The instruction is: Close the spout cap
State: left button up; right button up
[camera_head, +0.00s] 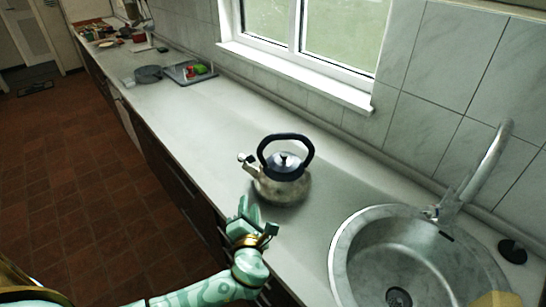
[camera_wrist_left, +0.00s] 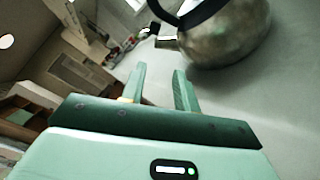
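My right gripper is not seen.
A round steel sink (camera_head: 345,245) with a tall faucet (camera_head: 484,165) lies right of the kettle. The counter (camera_head: 190,120) between is clear. A window is behind.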

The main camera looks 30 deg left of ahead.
aim_at(252, 160)
pick_arm(q)
jog(key=shift+m+t, duration=0.4)
jog(key=shift+m, duration=0.2)
jog(key=b+x, duration=0.1)
jog(key=x, duration=0.4)
jog(key=r+b+x, duration=0.1)
jog(key=x, duration=0.5)
jog(key=b+x, duration=0.1)
jog(key=x, duration=0.4)
jog(key=shift+w+r+b, duration=0.3)
jog(key=shift+w+b, duration=0.05)
jog(key=shift+w, duration=0.05)
grip_shut()
